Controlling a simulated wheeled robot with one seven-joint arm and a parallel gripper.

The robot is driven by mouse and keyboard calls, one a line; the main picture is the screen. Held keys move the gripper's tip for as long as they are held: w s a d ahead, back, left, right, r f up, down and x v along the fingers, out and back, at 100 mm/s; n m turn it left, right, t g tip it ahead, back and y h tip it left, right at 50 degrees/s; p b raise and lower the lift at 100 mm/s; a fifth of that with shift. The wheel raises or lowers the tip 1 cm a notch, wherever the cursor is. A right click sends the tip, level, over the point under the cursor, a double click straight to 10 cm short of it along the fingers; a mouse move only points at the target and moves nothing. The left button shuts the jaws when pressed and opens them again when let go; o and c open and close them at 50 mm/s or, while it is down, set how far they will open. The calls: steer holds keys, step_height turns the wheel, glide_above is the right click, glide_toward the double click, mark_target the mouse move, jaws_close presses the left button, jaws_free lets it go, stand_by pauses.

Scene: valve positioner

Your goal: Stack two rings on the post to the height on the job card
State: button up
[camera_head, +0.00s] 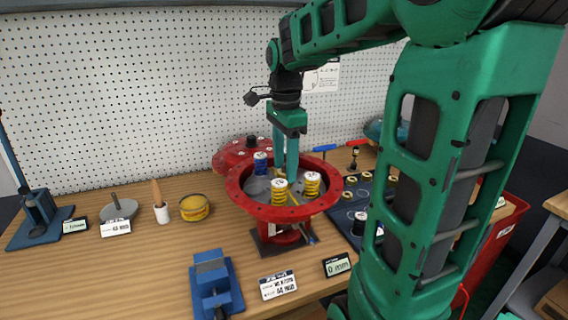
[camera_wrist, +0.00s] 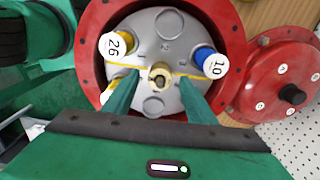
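The red round housing (camera_head: 236,190) stands open on the bench, with a grey plate inside. In the wrist view a post with a tan, ring-like top (camera_wrist: 160,78) rises from the plate's middle; I cannot tell whether that top is a separate ring. My gripper (camera_head: 285,172) points down into the housing. In the wrist view its two teal fingers (camera_wrist: 158,82) are apart, one on each side of the post, with gaps showing. Several tan rings (camera_head: 366,176) lie on the dark mat (camera_head: 341,212) at the right. A card (camera_head: 278,285) stands in front; its print is too small to read surely.
Yellow coils (camera_head: 279,193) and a blue coil (camera_head: 261,163) stand inside the housing around the post. The red lid (camera_head: 229,158) lies behind it. A "0 mm" display (camera_head: 337,265) and blue vise (camera_head: 212,282) are in front. A yellow tin (camera_head: 194,208) is left; bench between is clear.

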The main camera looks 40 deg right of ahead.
steer(key=shift+r, duration=0.1)
steer(key=shift+r, duration=0.3)
step_height(320, 180, up, 10)
stand_by(0.3)
stand_by(0.5)
